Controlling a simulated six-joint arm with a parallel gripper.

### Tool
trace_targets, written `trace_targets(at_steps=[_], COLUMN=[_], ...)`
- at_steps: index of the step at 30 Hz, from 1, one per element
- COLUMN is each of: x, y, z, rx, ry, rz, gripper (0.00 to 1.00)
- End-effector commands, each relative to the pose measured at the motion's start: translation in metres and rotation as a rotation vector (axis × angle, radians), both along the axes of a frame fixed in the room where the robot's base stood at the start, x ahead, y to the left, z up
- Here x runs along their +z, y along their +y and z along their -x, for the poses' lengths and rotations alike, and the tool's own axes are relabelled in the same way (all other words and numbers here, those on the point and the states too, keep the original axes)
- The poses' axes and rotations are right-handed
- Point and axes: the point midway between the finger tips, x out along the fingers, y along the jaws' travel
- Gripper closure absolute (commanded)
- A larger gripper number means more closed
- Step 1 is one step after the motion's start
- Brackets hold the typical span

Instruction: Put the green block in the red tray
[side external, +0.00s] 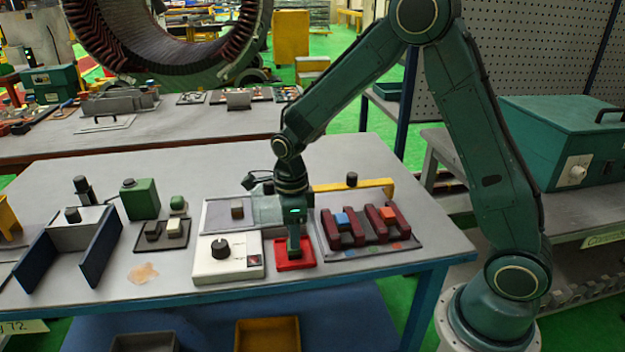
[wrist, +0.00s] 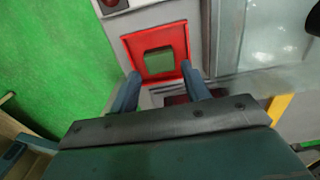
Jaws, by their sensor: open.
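The green block (wrist: 159,61) lies inside the red tray (wrist: 137,41), seen from above in the wrist view. The tray has a raised rim, and the block sits near its middle. My gripper (wrist: 160,85) is open, with its two fingers apart at the near side of the tray and nothing between the tips. In the side view the red tray (side external: 282,267) is at the front of the table, and my gripper (side external: 293,255) points down over it. The block is mostly hidden behind the fingers there.
A white box with a black knob (side external: 222,258) stands just left of the tray. A dark rack of red bars (side external: 372,232) holding a blue and an orange block is to the right. The table's front edge (side external: 300,290) is close to the tray.

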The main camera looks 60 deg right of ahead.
Motion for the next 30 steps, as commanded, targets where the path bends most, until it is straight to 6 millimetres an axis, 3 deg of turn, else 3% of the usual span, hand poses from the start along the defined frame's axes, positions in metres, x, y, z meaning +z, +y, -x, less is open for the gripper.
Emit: trace_targets(at_steps=[6, 13, 19, 30], x=[0.039, 0.069, 0.080, 0.081], y=[0.000, 0.000, 0.000, 0.000], z=[-0.001, 0.000, 0.000, 0.000], rx=[0.000, 0.000, 0.000, 0.000], ry=[-0.005, -0.003, -0.001, 0.001], rz=[-0.001, 0.000, -0.001, -0.001], gripper=[0.53, 0.53, 0.53, 0.53])
